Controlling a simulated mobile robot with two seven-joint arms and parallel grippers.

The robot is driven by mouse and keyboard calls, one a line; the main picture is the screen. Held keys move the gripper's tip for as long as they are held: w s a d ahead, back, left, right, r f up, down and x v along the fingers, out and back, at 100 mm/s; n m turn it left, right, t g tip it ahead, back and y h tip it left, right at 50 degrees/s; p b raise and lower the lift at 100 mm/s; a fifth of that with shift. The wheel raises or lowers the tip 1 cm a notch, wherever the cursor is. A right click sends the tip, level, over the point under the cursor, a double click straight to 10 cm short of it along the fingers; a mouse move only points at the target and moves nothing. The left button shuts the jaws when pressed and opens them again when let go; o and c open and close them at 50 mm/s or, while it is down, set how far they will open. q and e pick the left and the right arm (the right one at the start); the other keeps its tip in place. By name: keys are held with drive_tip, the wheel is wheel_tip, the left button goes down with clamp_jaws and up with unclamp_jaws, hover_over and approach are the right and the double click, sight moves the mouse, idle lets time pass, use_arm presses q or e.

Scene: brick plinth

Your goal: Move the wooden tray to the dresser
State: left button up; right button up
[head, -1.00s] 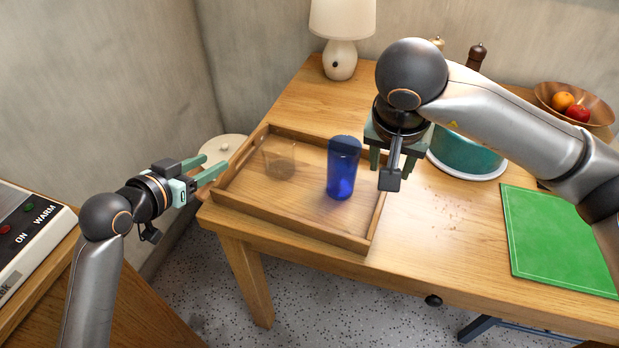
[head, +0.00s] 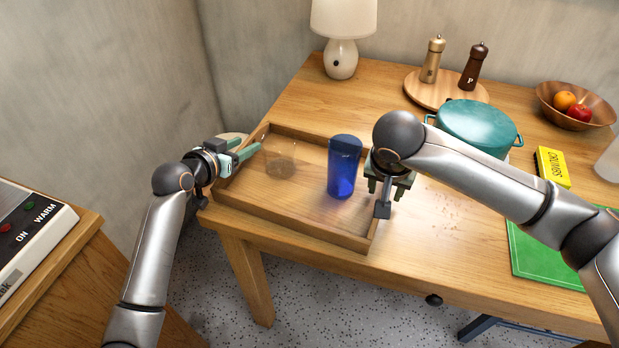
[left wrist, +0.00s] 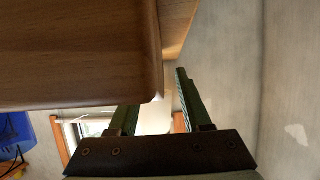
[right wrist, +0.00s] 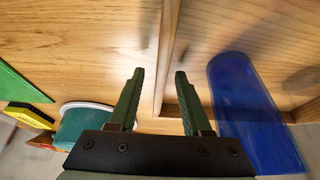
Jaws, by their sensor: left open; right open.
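The wooden tray (head: 290,222) lies on the wooden table's left part, holding a blue tumbler (head: 342,170) and a clear glass (head: 280,163). My left gripper (head: 250,148) is open at the tray's left end. In the left wrist view, its fingers (left wrist: 155,95) are apart beside a rounded wooden edge; contact is unclear. My right gripper (head: 378,190) is open above the tray's right end, pointing down. In the right wrist view, its fingers (right wrist: 159,74) stand either side of the tray's side wall (right wrist: 168,50), beside the tumbler (right wrist: 245,105). No piece is clearly identifiable as the dresser.
A wooden unit (head: 75,275) with a warmer-like appliance (head: 30,235) stands at left, across a floor gap. On the table are a lamp (head: 342,50), teal pot (head: 478,125), mills on a round board (head: 420,95), fruit bowl (head: 590,108), yellow box (head: 552,167) and green board (head: 540,250).

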idle(0.3)
use_arm(q)
clamp_jaws()
use_arm(e)
clamp_jaws()
idle(0.9)
use_arm(q)
drive_tip(key=shift+w+r, duration=0.1)
drive_tip(key=shift+r, duration=0.05)
use_arm(e)
drive_tip(key=shift+w+r, duration=0.1)
drive_tip(key=shift+r, duration=0.05)
